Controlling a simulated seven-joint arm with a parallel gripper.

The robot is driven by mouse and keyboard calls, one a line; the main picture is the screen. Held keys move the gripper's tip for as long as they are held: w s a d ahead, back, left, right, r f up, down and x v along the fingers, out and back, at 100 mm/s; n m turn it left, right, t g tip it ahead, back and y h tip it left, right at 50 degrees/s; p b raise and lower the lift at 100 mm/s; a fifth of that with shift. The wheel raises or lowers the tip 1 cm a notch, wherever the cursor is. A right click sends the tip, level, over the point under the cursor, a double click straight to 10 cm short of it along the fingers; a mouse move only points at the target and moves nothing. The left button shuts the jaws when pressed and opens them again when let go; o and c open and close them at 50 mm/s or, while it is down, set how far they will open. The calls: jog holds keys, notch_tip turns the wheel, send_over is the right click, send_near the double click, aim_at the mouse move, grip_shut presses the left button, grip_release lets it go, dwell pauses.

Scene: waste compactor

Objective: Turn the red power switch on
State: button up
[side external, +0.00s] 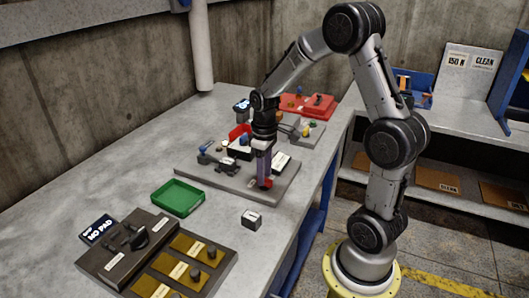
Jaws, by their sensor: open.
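A small red part (268,183), which looks like the red power switch, sits near the front right edge of a grey panel board (225,178) on the bench. My gripper (264,184) points straight down at it, with its fingertips at or just beside the red part. The gripper is open and holds nothing that I can see. The fingers partly hide the red part, so I cannot tell its position or whether they touch it. A larger red piece (240,132) stands upright at the back of the board, behind my gripper.
Small fittings, including a blue-topped one (204,147), crowd the board. A green tray (176,197), a dark box (251,219) and a dark panel with brass plates (158,256) lie toward the front. A red case (308,106) is behind. The bench's left side is clear.

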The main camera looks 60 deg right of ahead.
notch_tip(320, 180, up, 13)
jog(key=shift+f, duration=0.15)
dwell(0.4)
jog(key=s+a+r+n+t, duration=0.25)
jog(key=s+a+r, duration=0.35)
jog(key=a, duration=0.4)
jog(key=s+a+f+m+t, duration=0.2)
jog(key=s+a+f+t, duration=0.1)
jog(key=s, duration=0.5)
jog(key=shift+s+a+f+m, duration=0.3)
jog(key=shift+a+f+m, duration=0.1)
jog(key=shift+a, duration=0.35)
